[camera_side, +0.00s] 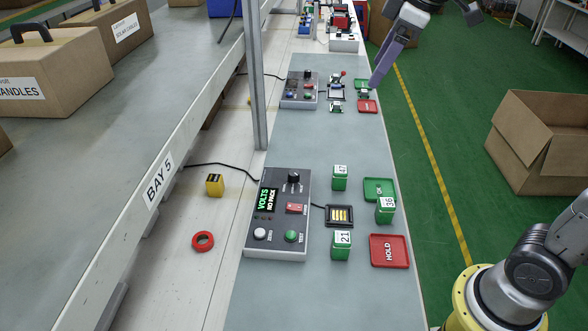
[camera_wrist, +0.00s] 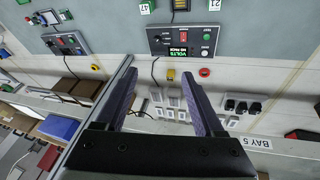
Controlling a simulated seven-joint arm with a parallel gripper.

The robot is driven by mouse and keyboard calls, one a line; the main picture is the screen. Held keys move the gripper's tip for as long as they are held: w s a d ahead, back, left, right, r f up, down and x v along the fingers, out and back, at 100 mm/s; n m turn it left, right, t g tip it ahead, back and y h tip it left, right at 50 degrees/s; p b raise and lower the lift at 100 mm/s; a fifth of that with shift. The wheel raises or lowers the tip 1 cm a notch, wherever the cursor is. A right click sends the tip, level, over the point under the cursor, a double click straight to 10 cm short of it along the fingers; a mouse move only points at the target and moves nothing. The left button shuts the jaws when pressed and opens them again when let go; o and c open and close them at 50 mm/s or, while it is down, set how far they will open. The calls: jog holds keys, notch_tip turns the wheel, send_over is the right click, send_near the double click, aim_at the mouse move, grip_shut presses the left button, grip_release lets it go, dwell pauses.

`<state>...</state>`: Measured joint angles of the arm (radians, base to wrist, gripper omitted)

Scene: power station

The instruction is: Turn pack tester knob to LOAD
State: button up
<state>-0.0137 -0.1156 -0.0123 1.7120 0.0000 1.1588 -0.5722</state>
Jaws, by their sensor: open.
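The pack tester (camera_side: 252,233) is a grey box on the bench. Its display (camera_side: 267,199) reads "VOLTS NO PACK". The black knob (camera_side: 294,177) stands at its far right corner. The labels around the knob are too small to read, so I cannot tell its setting. In the wrist view the tester (camera_wrist: 212,29) is at the upper middle, with the knob (camera_wrist: 158,38) at its left end. My gripper (camera_side: 427,50) is open and empty at the top right of the side view, away from the knob. Its two purple fingers (camera_wrist: 165,90) spread wide in the wrist view.
Green numbered packs (camera_side: 340,183) stand around the black-and-yellow contact pad (camera_side: 340,222). A green OK tray (camera_side: 372,197) and red HOLD tray (camera_side: 377,262) lie at the right. A yellow block (camera_side: 214,190) and red ring (camera_side: 203,247) lie left. A metal post (camera_side: 254,75) rises behind the tester.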

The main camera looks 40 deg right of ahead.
jog(key=w+f+n+g, duration=0.1)
jog(key=w+f, duration=0.3)
jog(key=w, duration=0.7)
jog(key=n+g, duration=0.1)
jog(key=g, duration=0.3)
send_over(294, 172)
notch_tip(294, 172, down, 20)
notch_tip(294, 172, down, 14)
jog(key=shift+r, duration=0.25)
grip_shut()
